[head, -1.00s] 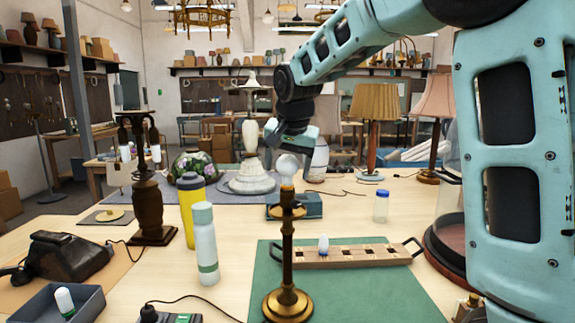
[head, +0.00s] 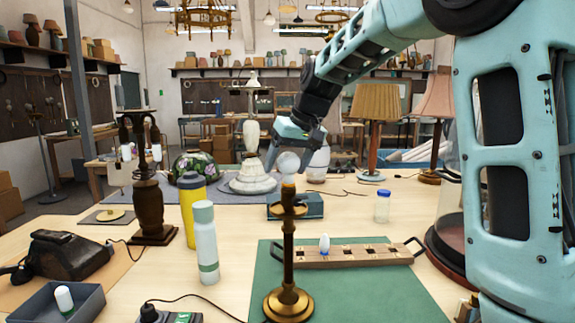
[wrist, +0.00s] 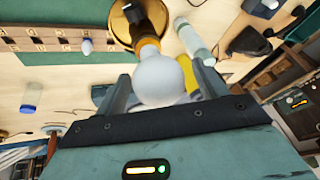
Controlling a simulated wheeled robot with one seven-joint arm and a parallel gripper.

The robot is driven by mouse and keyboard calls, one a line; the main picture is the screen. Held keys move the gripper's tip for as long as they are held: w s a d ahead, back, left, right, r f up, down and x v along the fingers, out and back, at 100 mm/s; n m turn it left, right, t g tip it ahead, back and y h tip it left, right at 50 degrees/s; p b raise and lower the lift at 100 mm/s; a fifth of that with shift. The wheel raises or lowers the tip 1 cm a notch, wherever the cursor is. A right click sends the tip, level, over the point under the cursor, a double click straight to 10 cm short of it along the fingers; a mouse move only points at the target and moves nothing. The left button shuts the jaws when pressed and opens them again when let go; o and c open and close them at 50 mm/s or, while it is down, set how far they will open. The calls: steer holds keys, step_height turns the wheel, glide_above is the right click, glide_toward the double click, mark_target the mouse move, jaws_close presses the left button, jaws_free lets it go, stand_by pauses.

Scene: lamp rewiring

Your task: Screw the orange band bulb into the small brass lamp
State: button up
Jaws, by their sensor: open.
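The small brass lamp (head: 288,245) stands upright on the green mat. The orange band bulb (head: 288,163) sits upright at its top, a round white globe with an orange band at its neck. The wrist view shows the globe (wrist: 160,80) close up, with the band above it and the brass base (wrist: 122,22) beyond. My gripper (head: 289,158) is open over the bulb, one finger on each side of the globe. In the wrist view gaps show between the fingers and the globe. How far the bulb is threaded in is hidden.
A wooden bulb rack (head: 350,256) holding one small bulb lies behind the lamp on the green mat (head: 385,295). A white-green bottle (head: 206,245) and a yellow bottle (head: 188,215) stand to the left. A grey tray (head: 85,307) is at front left.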

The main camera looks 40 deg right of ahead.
steer(key=shift+c, duration=0.2)
steer(key=c, duration=1)
steer(key=shift+r+m+h+p, duration=0.15)
steer(key=shift+m+h+p, duration=0.25)
steer(key=shift+m+p, duration=0.45)
steer(key=m+h+p, duration=0.1)
steer(key=m+p, duration=0.1)
steer(key=m, duration=0.1)
steer(key=shift+m, duration=0.25)
steer(key=shift+s+d+f+m+h+p, duration=0.1)
steer(key=shift+f+m+h+p, duration=0.1)
steer(key=shift+m+h, duration=0.35)
steer(key=shift+f+m+h+p, duration=0.1)
steer(key=shift+m+h+p, duration=0.15)
steer(key=shift+m, duration=0.6)
steer(key=m+g+h, duration=0.1)
steer(key=m, duration=0.4)
steer(key=m+g+h, duration=0.1)
steer(key=m, duration=0.2)
steer(key=shift+s+g+b, duration=0.1)
steer(key=shift+g+b, duration=0.2)
steer(key=shift+b, duration=0.05)
steer(key=shift+h, duration=0.3)
